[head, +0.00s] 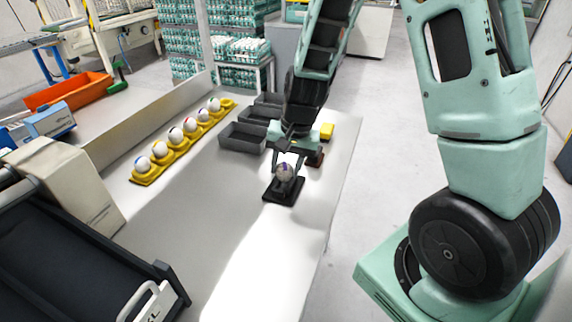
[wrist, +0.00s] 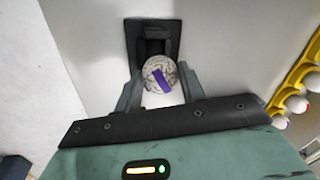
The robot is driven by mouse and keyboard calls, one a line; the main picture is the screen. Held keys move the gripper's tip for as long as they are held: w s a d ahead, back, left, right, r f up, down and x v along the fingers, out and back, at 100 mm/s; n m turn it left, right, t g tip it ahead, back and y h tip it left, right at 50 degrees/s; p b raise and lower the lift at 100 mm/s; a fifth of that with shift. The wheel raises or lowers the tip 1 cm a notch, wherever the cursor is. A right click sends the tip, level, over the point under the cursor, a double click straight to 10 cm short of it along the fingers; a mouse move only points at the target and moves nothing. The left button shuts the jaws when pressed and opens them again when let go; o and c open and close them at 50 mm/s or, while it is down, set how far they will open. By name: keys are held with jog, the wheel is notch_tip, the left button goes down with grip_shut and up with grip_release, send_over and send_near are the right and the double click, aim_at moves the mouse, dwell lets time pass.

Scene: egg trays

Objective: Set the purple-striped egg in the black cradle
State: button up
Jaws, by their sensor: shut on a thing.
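The purple-striped egg (head: 284,172) is pale and speckled with a purple band, which shows clearly in the wrist view (wrist: 158,82). My gripper (head: 284,165) is shut on the egg, one finger on each side. The black cradle (head: 270,195) stands on the white table right at the egg; in the wrist view the cradle (wrist: 133,45) lies just beyond the egg. In the head view the egg appears over the cradle. I cannot tell whether the egg's underside touches it.
A yellow tray (head: 142,181) with several white eggs runs along the table's left side. Dark grey bins (head: 238,138) stand behind the gripper, and a yellow block (head: 326,131) sits to its right. The table's front is clear. The table's right edge is near the cradle.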

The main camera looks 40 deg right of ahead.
jog(key=shift+f+b, duration=0.65)
jog(key=shift+f, duration=0.1)
dwell(0.3)
jog(key=o, duration=0.7)
jog(key=shift+r, duration=0.1)
jog(key=r, duration=0.5)
jog(key=s+d+r+p, duration=0.1)
jog(key=r, duration=0.5)
jog(key=s+d+r, duration=0.1)
jog(key=r, duration=0.5)
jog(key=shift+s+d+p, duration=0.1)
jog(key=shift+d+p, duration=0.1)
jog(key=shift+p, duration=0.15)
jog(key=s+a+f+n, duration=0.1)
jog(key=s+a+n, duration=0.4)
jog(key=s+a, duration=0.1)
jog(key=s+a+f+n+g, duration=0.1)
jog(key=s+a+n, duration=0.4)
jog(key=s+a, duration=0.2)
jog(key=s+a+f+n+h, duration=0.1)
jog(key=s+a+f+n, duration=0.1)
jog(key=s+a+n, duration=0.4)
jog(key=shift+s+a, duration=0.2)
jog(key=shift+a, duration=0.95)
